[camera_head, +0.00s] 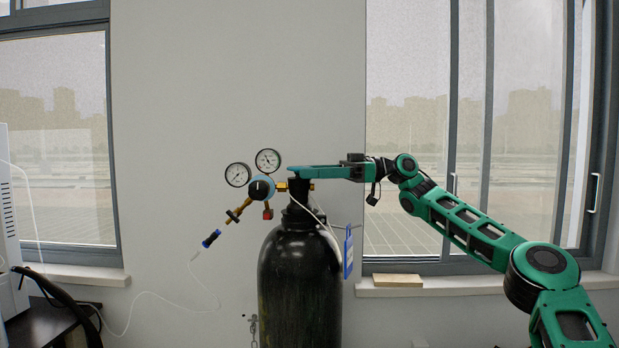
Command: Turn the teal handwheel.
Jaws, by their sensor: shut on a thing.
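A tall black gas cylinder (299,280) stands upright in the middle of the view, with a dark valve neck (298,190) on top. My green gripper (298,172) reaches in level from the right, its fingertips at the top of this neck. It is shut on the teal handwheel there. The handwheel's own shape is mostly hidden by the similarly coloured fingers. A regulator with a light blue and black body (262,188) sits just left of the neck. Two round white gauges stand above it, one at left (237,174) and one at right (268,161).
A thin clear hose hangs from a blue-ended connector (211,238) at left. A blue-edged tag (348,254) hangs right of the cylinder. A wooden block (397,281) lies on the right windowsill (460,287). White equipment (8,240) stands at far left. The wall behind is bare.

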